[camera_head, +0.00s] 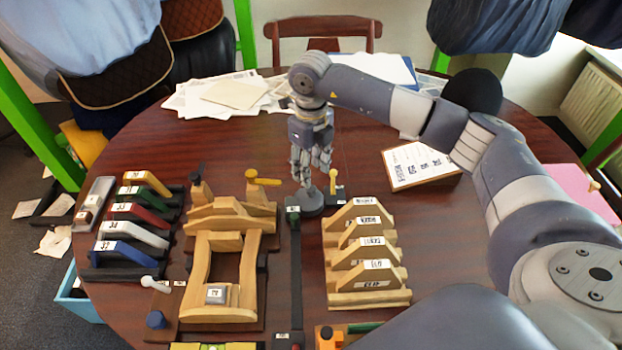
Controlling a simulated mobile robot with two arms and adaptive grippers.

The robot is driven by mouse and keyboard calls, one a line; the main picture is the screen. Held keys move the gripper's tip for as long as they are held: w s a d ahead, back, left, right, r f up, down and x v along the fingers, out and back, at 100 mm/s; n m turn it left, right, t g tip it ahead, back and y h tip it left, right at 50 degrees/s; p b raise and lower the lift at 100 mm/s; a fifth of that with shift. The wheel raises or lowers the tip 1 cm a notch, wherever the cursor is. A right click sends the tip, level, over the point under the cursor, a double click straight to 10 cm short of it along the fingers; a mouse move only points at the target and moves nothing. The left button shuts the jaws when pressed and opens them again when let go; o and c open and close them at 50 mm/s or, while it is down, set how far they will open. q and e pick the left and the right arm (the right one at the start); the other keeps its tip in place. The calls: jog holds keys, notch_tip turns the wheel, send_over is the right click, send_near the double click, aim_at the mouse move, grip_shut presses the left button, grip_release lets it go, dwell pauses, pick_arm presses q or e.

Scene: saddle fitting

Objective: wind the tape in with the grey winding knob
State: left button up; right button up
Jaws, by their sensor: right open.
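My right gripper (311,172) reaches in from the right and points down, open, over the far middle of the table. Just below its fingers is a round grey reel-like part (311,203); this looks like the winding knob's place, but the fingers partly cover it and I cannot tell whether they touch it. A dark strip (296,265), likely the tape or its track, runs from there toward the near edge, where a dark block with a small label (288,341) sits. My left gripper is not in view.
A wooden saddle frame (203,265) stands left of the strip, with a yellow-handled peg (262,180) behind it. Labelled wooden arches (367,298) stand close on the right. A small pale-yellow peg (333,182) stands beside the reel. A sign (418,164) lies farther right.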

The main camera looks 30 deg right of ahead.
aim_at(311, 188)
notch_tip(311, 188, up, 6)
dwell(0.7)
